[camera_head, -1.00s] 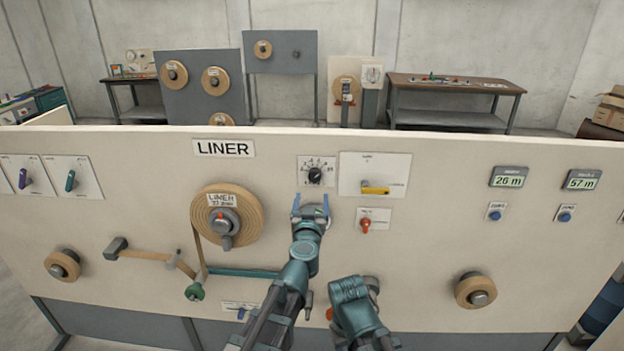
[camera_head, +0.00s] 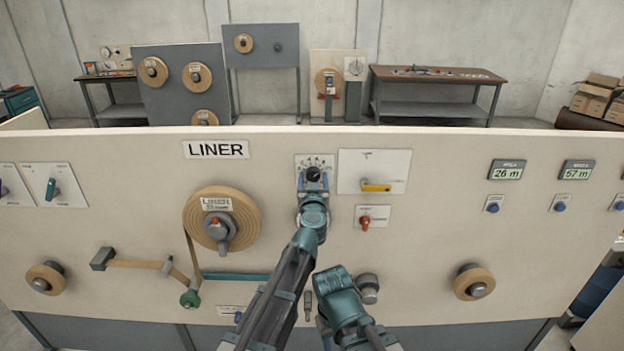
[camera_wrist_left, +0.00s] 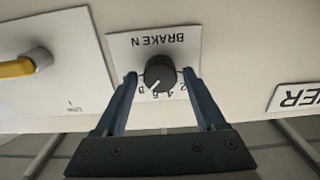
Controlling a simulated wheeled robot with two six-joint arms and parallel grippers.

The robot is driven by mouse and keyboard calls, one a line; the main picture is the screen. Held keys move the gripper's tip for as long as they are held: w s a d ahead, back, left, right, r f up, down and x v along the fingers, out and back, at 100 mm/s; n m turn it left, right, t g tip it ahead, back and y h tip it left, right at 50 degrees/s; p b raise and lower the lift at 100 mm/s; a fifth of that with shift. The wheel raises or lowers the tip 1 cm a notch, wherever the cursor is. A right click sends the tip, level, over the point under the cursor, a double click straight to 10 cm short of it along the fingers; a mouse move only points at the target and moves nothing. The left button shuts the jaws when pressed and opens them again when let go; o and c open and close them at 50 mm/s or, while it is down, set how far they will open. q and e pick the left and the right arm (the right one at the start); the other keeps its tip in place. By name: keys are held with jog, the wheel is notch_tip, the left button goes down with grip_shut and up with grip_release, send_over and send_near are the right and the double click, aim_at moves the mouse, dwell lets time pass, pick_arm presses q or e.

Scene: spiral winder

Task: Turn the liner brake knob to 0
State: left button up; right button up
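The liner brake knob is a round black dial (camera_head: 313,173) on a white scale plate, right of the LINER sign. In the left wrist view the knob (camera_wrist_left: 160,72) appears upside down under the word BRAKE, with numbers along its lower side. A pale pointer mark shows at its lower left; its exact reading is unclear. My left gripper (camera_head: 313,180) is at the knob. In the left wrist view its blue fingers (camera_wrist_left: 160,76) stand on either side of the knob, open, with narrow gaps. My right arm is folded low in the middle; its fingers are not seen.
A plate with a yellow handle (camera_head: 376,187) is just right of the knob, and a red switch (camera_head: 366,221) below that. The liner roll (camera_head: 222,221) is to the left.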

pick_arm(q)
grip_shut()
jog(key=n, duration=0.5)
jog(key=shift+n, duration=0.4)
jog(key=n, duration=1.2)
jog(key=shift+f+n, duration=0.1)
jog(key=shift+n, duration=0.2)
jog(key=n, duration=0.5)
jog(key=shift+s, duration=0.1)
jog(key=shift+n, duration=0.4)
